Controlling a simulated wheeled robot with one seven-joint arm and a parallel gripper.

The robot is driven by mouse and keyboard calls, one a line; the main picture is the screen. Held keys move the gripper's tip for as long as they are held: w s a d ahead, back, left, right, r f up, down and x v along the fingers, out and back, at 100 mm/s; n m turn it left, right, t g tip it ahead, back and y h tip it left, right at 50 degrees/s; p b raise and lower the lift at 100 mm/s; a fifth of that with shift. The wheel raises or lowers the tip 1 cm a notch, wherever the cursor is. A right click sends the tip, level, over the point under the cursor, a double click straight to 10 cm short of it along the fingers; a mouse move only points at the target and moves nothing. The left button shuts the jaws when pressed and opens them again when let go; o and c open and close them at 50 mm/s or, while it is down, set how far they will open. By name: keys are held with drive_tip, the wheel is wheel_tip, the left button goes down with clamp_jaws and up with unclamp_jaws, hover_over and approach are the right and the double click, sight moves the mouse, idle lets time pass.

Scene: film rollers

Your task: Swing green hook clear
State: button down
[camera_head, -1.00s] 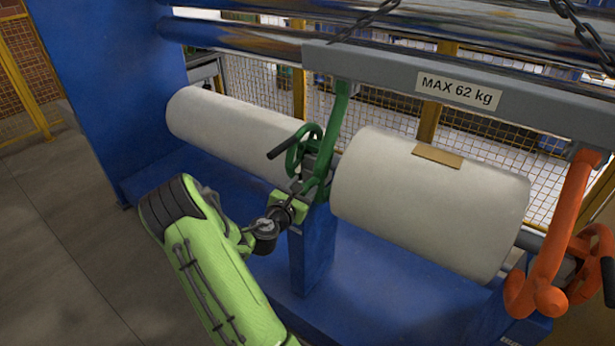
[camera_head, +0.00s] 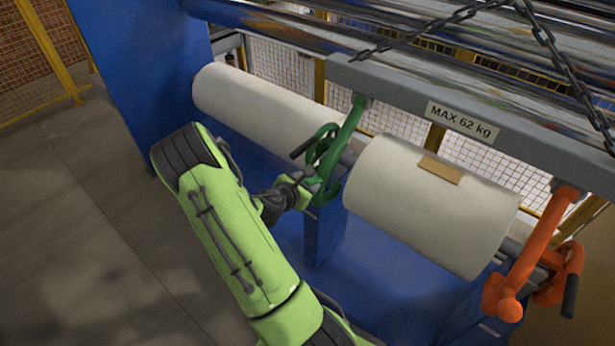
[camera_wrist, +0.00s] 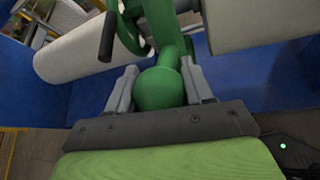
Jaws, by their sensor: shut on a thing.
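The green hook (camera_head: 351,124) hangs from the left end of the grey lifting beam (camera_head: 400,90), in front of the gap between two white film rolls. In the wrist view my gripper (camera_wrist: 160,95) is shut on the round green knob (camera_wrist: 158,90) at the hook's lower end, with one finger on each side. Whether the hook still touches the roll's shaft is hidden.
The left roll (camera_head: 262,106) and right roll (camera_head: 430,206) sit over a blue frame (camera_head: 327,232). Chains (camera_head: 545,40) hold the beam. Open floor (camera_head: 90,230) lies at left.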

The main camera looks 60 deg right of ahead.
drive_tip(key=shift+w+d+r, duration=0.1)
drive_tip(key=shift+d+r, duration=0.05)
drive_tip(key=shift+r, duration=0.2)
drive_tip(key=c, duration=0.7)
unclamp_jaws()
drive_tip(key=shift+o, duration=1.1)
drive_tip(key=shift+a, duration=0.25)
drive_tip(key=shift+f, duration=0.1)
